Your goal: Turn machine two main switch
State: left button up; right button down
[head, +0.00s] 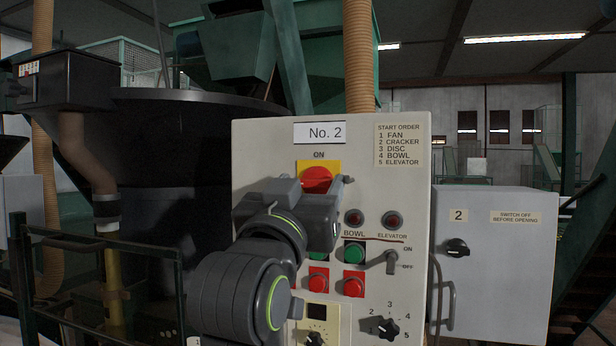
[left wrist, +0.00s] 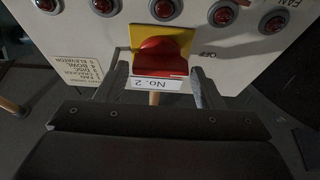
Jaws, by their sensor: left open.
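The main switch is a red rotary knob (head: 317,179) on a yellow plate (head: 334,166), below the "No. 2" label (head: 325,132) and the word ON on the machine two panel (head: 260,150). My left gripper comes up in front of it and hides its lower part in the head view. In the left wrist view, which sees the panel upside down, the red knob (left wrist: 162,50) lies between the two fingers of my open left gripper (left wrist: 159,72). The word OFF shows beside it. Finger contact and the knob's exact angle cannot be told. My right gripper is out of view.
Below sit red lamps (head: 393,220), green buttons (head: 354,252), red buttons (head: 353,284), a toggle (head: 391,262) and a numbered selector (head: 389,328). A grey cabinet (head: 500,270) with a black knob stands at right. A dark railing (head: 95,245) stands at left.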

pick_arm(q)
jog(key=shift+w+r, duration=0.1)
jog(key=shift+c, duration=0.3)
jog(key=c, duration=0.6)
jog(key=shift+c, duration=0.2)
jog(key=shift+m, duration=0.5)
jog(key=m+h, duration=0.1)
jog(key=m, duration=0.1)
jog(key=m+g+h+b, duration=0.1)
jog(key=m+h, duration=0.1)
jog(key=m, duration=0.1)
jog(key=shift+m+g, duration=0.3)
jog(key=m+g+h+b, duration=0.1)
jog(key=m, duration=0.2)
jog(key=m+g+h+b, duration=0.1)
jog(key=m, duration=0.3)
jog(key=shift+a+g, duration=0.1)
jog(key=shift+g, duration=0.3)
jog(key=m+g, duration=0.1)
jog(key=m, duration=0.1)
jog(key=m+g+b, duration=0.1)
jog(key=m, duration=0.2)
jog(key=shift+w+r, duration=0.1)
jog(key=shift+m+g+b, duration=0.5)
jog(key=shift+m+g, duration=0.2)
jog(key=shift+m, duration=1.2)
